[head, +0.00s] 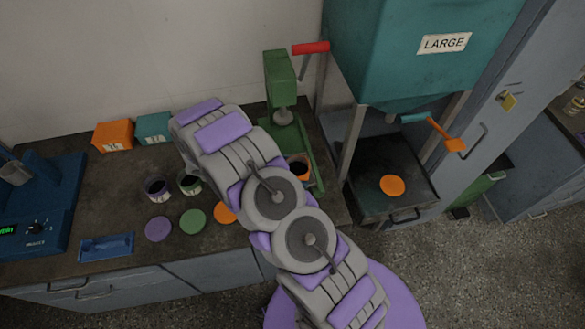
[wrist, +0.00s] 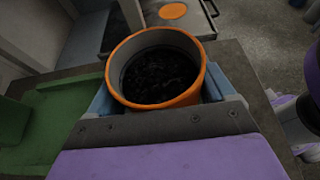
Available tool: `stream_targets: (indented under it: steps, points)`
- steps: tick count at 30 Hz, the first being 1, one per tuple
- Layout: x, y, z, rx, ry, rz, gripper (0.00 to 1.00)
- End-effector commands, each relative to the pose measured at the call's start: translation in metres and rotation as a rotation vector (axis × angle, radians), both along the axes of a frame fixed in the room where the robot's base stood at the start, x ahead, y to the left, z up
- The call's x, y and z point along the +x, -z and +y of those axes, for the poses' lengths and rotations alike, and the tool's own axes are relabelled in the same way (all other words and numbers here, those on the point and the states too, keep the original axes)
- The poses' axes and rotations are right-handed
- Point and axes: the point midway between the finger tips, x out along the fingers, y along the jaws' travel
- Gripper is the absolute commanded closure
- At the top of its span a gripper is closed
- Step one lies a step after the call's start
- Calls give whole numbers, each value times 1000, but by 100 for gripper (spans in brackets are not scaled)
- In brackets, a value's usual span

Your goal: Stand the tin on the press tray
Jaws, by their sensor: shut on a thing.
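An orange tin (wrist: 155,97) filled with dark grains is upright between the jaws of my gripper (wrist: 160,92), which is shut on it. In the head view the tin (head: 299,168) shows just right of my arm, by the green press (head: 281,85). The press's green tray (head: 318,184) is partly hidden by my arm. In the wrist view, green press parts (wrist: 62,108) lie left of the tin. I cannot tell whether the tin touches the tray. My gripper is mostly hidden behind my arm in the head view.
A purple tin (head: 157,189) and a green tin (head: 190,183) stand on the bench, with coloured lids in front. A blue machine (head: 40,210) stands at left.

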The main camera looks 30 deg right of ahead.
Motion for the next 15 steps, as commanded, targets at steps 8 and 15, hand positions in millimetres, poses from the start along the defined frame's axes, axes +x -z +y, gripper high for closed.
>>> stream_targets:
  steps: [8,15]
  points:
    - [36,4,-10,2,1,-5,57]
    - [44,10,-12,0,-1,-1,57]
